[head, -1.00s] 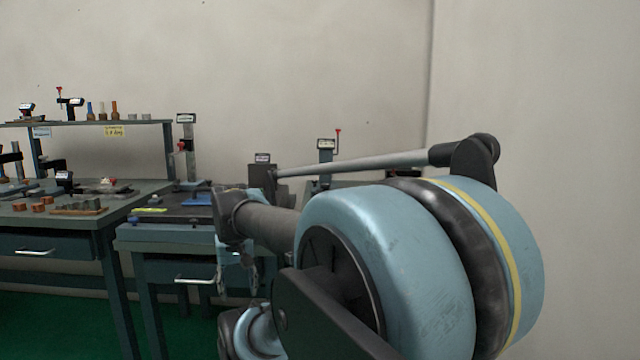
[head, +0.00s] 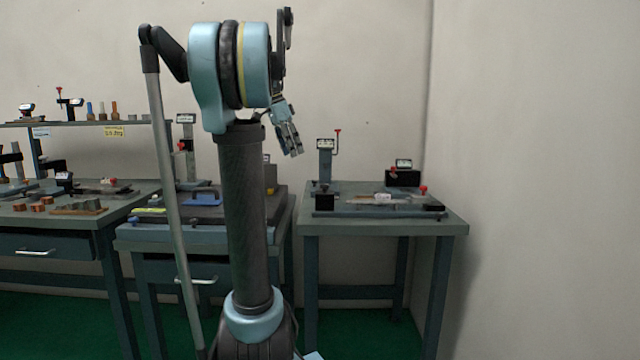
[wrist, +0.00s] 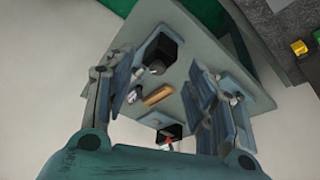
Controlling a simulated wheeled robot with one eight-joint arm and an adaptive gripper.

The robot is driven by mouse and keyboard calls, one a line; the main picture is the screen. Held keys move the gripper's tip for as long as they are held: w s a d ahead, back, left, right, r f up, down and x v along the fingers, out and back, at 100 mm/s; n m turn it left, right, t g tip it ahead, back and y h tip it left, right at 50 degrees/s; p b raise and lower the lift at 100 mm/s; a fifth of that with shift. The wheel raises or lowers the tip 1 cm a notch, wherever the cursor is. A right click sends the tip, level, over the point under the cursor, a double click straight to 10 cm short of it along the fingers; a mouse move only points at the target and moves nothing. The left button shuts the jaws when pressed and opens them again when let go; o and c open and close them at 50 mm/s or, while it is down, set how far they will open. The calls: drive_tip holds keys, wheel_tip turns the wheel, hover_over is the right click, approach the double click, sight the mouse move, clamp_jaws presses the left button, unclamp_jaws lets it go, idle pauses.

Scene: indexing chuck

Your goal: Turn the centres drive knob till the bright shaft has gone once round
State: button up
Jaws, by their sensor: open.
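My gripper (head: 291,140) is open and empty, raised well above the benches and apart from them in the head view. In the wrist view its spread fingers (wrist: 160,85) frame the right-hand bench top from above. That bench carries a low fixture (head: 380,208) with dark end blocks and red knobs, one red knob (head: 422,190) at its right. A red part (wrist: 168,142) and an orange-brown bar (wrist: 158,95) show between the fingers in the wrist view. I cannot tell which knob is the centres drive knob, nor pick out the bright shaft for certain.
The right-hand bench (head: 400,228) also holds a gauge post (head: 325,165) and a dark box with a display (head: 403,176). The middle bench (head: 150,236), partly behind my arm, carries other devices. The left bench (head: 45,222) holds small parts. A wall stands at the right.

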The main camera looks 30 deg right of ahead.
drive_tip(key=w+d+r+m, duration=0.2)
drive_tip(key=d+r+m, duration=0.1)
drive_tip(key=d, duration=0.2)
approach(325, 188)
drive_tip(key=shift+g, duration=0.4)
drive_tip(key=d+f, duration=0.1)
drive_tip(key=f, duration=0.1)
drive_tip(key=w+d+f, duration=0.1)
drive_tip(key=f, duration=0.1)
drive_tip(key=d+f, duration=0.1)
drive_tip(key=f, duration=0.2)
drive_tip(key=shift+w+d, duration=0.25)
drive_tip(key=shift+c, duration=0.2)
drive_tip(key=shift+r, duration=0.1)
drive_tip(key=c, duration=1)
